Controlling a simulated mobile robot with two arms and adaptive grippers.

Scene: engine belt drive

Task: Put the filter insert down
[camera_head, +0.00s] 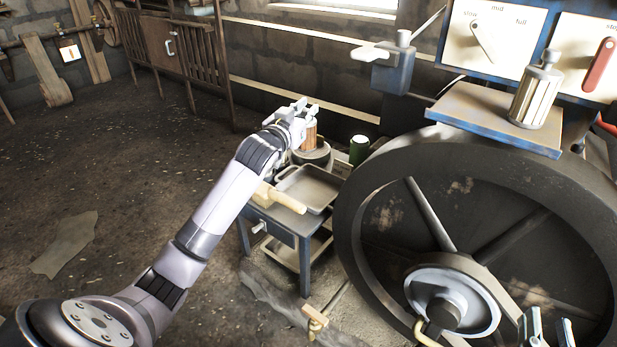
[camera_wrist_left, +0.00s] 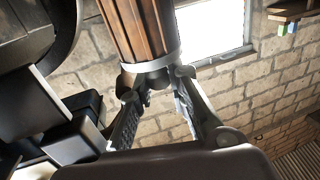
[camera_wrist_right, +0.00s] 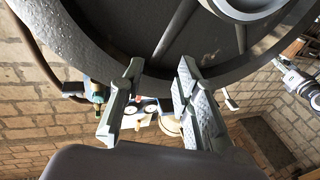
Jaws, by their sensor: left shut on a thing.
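The filter insert is a brown pleated cylinder with a metal end cap; it fills the top of the left wrist view (camera_wrist_left: 140,28). My left gripper (camera_wrist_left: 155,98) is shut on its metal end. In the head view, my left gripper (camera_head: 303,110) is over the back of the small table (camera_head: 290,222), with the brown insert (camera_head: 311,135) hanging below it. A round grey part (camera_head: 318,157) is directly under the insert; I cannot tell whether they touch. My right gripper (camera_wrist_right: 155,98) is open and empty, near the big wheel; it also shows at the bottom right of the head view (camera_head: 546,328).
A metal tray (camera_head: 308,188), a wooden-handled tool (camera_head: 280,198) and a green can (camera_head: 359,150) are close to the insert. The large dark wheel (camera_head: 380,160) stands right of the table. A pale pleated canister (camera_head: 537,92) stands on a blue-edged shelf (camera_head: 490,118).

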